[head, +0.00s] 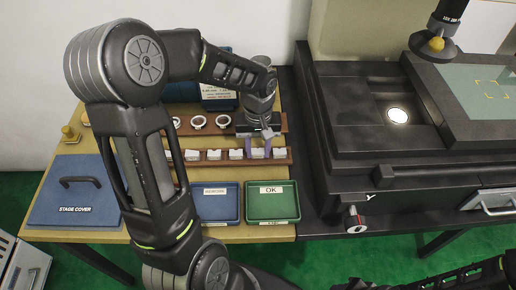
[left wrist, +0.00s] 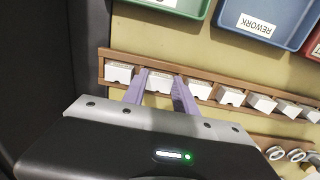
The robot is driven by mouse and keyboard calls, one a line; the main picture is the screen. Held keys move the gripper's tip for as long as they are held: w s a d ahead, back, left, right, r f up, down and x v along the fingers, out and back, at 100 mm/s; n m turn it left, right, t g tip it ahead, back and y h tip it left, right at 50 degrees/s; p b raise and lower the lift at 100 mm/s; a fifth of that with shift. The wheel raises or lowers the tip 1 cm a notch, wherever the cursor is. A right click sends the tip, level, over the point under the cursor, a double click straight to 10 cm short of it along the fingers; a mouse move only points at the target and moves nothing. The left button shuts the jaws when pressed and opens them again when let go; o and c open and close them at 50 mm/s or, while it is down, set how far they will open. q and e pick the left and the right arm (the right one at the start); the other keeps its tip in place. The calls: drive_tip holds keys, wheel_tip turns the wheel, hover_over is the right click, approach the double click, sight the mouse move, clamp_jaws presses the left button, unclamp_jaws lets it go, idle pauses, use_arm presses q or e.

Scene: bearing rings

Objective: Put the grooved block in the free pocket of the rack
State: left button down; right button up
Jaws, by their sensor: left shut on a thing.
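The rack (head: 178,158) is a long brown wooden strip on the tan table, holding a row of small white blocks. It also shows in the left wrist view (left wrist: 116,54). My left gripper (head: 258,148) reaches down over the right part of the rack. In the left wrist view its two purple fingers (left wrist: 160,92) are shut on a white block, the grooved block (left wrist: 158,82), at the rack row. Its underside is hidden, so I cannot tell whether it is seated. White blocks stand on both sides of it. I cannot make out an empty pocket. My right gripper is not in view.
Behind the rack is a second wooden strip with white rings (head: 199,122). In front are a blue REWORK tray (head: 216,212) and a green OK tray (head: 272,210). A blue stage cover (head: 75,205) lies left. A dark machine (head: 360,120) stands right.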

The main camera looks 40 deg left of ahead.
sight(258, 153)
use_arm(q)
drive_tip(key=shift+f, duration=0.15)
drive_tip(key=c, duration=1.3)
unclamp_jaws()
drive_tip(key=shift+o, duration=0.2)
wheel_tip(258, 153, up, 12)
drive_tip(key=shift+r+p, duration=0.2)
drive_tip(key=shift+p, duration=0.2)
